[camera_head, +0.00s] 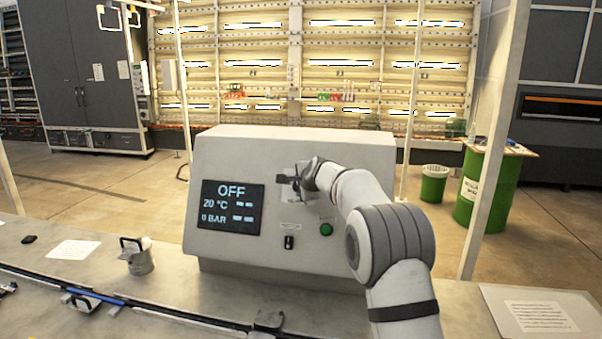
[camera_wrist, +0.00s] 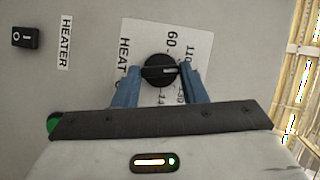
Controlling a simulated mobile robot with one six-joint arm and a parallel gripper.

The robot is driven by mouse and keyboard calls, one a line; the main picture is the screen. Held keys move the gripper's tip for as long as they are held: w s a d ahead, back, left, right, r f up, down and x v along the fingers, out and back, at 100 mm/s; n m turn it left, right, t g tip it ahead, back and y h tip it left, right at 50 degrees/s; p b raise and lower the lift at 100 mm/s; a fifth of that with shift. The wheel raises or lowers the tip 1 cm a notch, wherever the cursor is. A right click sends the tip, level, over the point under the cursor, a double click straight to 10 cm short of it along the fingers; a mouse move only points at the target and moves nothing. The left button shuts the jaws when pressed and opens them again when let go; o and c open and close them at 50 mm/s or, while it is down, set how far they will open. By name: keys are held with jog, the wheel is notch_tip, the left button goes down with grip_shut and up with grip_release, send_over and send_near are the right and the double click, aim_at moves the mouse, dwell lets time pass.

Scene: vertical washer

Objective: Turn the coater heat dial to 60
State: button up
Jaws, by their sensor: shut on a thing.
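The heat dial (camera_wrist: 160,70) is a round black knob on a white scale label (camera_wrist: 188,45) in the wrist view. A light mark on the knob points to the right in that view, while the printed 60 stands above the knob. Other scale numbers are partly hidden by a finger. My gripper (camera_wrist: 159,75) has its two blue fingers closed on either side of the knob. In the head view my gripper (camera_head: 297,182) is at the front of the grey coater box (camera_head: 350,150), and it hides the dial there.
The box's display (camera_head: 231,207) reads OFF, 20 °C and 0 BAR. A black switch (camera_head: 289,242) and a green button (camera_head: 326,229) sit below my gripper. The switch, labelled HEATER, also shows in the wrist view (camera_wrist: 25,37). A metal cup (camera_head: 140,260) stands on the bench at left.

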jog(key=shift+a+r+n+g, duration=0.15)
jog(key=shift+n+g, duration=0.25)
jog(key=shift+n, duration=0.5)
jog(key=n+g+h, duration=0.1)
jog(key=n, duration=0.2)
jog(key=shift+w, duration=0.15)
jog(key=n+h, duration=0.1)
jog(key=n+g+h, duration=0.1)
jog(key=n, duration=0.1)
jog(key=shift+a+g, duration=0.2)
jog(key=shift+g, duration=0.1)
jog(key=shift+w+a+n+g+h, duration=0.1)
jog(key=shift+n+g+h, duration=0.2)
jog(key=shift+n+h, duration=0.7)
jog(key=shift+n, duration=0.4)
jog(key=o, duration=1)
jog(key=shift+r, duration=0.1)
jog(key=shift+r, duration=0.15)
jog(key=b+v, duration=0.2)
jog(key=v, duration=0.5)
jog(key=shift+s+r, duration=0.2)
jog(key=shift+s, duration=0.1)
